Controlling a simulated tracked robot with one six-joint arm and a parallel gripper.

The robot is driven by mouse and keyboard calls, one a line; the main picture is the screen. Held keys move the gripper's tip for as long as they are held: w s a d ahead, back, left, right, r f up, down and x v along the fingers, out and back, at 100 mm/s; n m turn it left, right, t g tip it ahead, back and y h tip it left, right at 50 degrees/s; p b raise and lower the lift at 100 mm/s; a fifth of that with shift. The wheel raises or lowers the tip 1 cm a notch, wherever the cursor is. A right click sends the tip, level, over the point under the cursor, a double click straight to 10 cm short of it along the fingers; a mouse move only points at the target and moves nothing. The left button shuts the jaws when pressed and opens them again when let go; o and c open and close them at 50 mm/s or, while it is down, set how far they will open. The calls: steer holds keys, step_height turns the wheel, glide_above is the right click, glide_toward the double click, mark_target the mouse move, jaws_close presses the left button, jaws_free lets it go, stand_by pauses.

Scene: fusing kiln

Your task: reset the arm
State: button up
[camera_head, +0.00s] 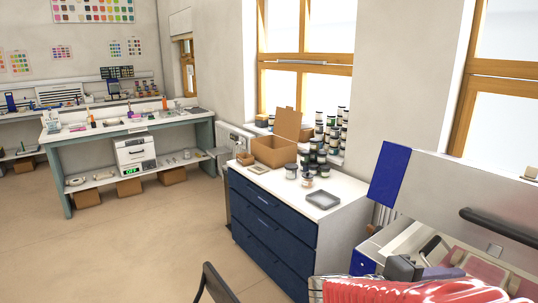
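The task names only my arm. A glossy red and white shape (420,291) fills the bottom right corner. I cannot tell whether it is part of my arm. Beside it are a dark grey block (401,269) and a purplish piece (442,272), which I cannot identify. I cannot make out any gripper fingers, or anything held in them.
An open kiln-like unit with a black handle (505,226) and a blue panel (389,173) stands close at right. A dark blue cabinet (270,229) bears a cardboard box (274,150), several jars and a grey tray (323,199). A workbench (69,136) stands far left. Floor is clear at left.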

steer(key=s+a+f+g+y, duration=0.1)
steer(key=s+a+f+y, duration=0.6)
steer(key=a+f+y, duration=0.4)
steer(key=a+r+m+t+y, duration=0.3)
steer(key=a+r+t+y, duration=0.2)
steer(key=a, duration=0.6)
steer(key=shift+w+r, duration=0.25)
steer(key=shift+r, duration=0.4)
